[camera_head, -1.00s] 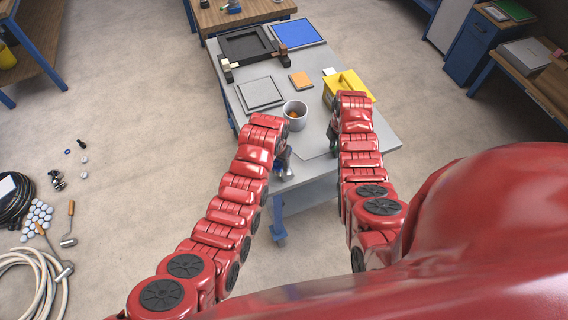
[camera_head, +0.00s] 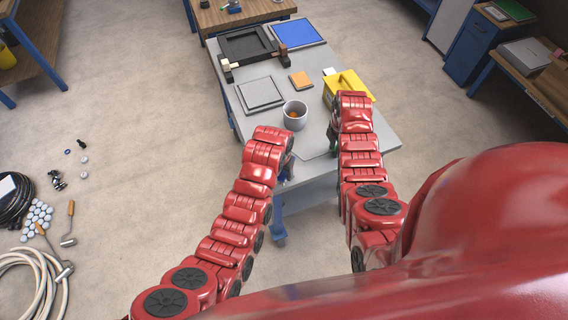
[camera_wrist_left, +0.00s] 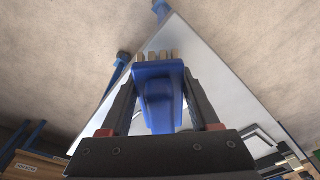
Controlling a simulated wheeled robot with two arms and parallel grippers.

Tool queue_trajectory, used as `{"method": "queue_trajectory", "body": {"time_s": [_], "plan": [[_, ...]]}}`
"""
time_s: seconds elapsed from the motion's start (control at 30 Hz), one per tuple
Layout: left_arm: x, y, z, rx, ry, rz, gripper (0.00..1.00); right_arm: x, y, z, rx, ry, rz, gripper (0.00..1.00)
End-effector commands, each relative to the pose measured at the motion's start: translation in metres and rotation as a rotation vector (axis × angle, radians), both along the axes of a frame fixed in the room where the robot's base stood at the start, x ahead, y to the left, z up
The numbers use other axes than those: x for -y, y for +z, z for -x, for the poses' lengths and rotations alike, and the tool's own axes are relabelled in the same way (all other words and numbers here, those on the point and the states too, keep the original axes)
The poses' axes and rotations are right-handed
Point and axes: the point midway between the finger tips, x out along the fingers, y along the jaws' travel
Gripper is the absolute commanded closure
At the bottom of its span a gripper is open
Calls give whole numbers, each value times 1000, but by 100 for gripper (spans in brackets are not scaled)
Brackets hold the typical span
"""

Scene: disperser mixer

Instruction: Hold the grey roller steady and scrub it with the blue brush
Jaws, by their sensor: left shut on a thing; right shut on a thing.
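The blue brush (camera_wrist_left: 158,100) is in my left gripper (camera_wrist_left: 160,80) in the left wrist view. The jaws are shut on its blue body, and a row of tan bristle tufts shows at its far end. In the head view my left gripper (camera_head: 287,166) is mostly behind its red wrist, near the table's front edge. My right gripper (camera_head: 332,140) is to its right over the table, mostly hidden by its own wrist. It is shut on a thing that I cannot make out. I cannot pick out the grey roller in either view.

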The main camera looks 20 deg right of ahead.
Motion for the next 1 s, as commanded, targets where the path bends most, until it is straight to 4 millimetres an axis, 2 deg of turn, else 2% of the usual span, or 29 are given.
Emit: {"method": "queue_trajectory", "body": {"time_s": [0.23, 1.0], "plan": [[1, 1, 12, 4, 1, 2, 91, 0, 0, 0, 0, 0, 0, 100], [0, -2, 8, 1, 1, 0, 91, 0, 0, 0, 0, 0, 0, 100]]}}
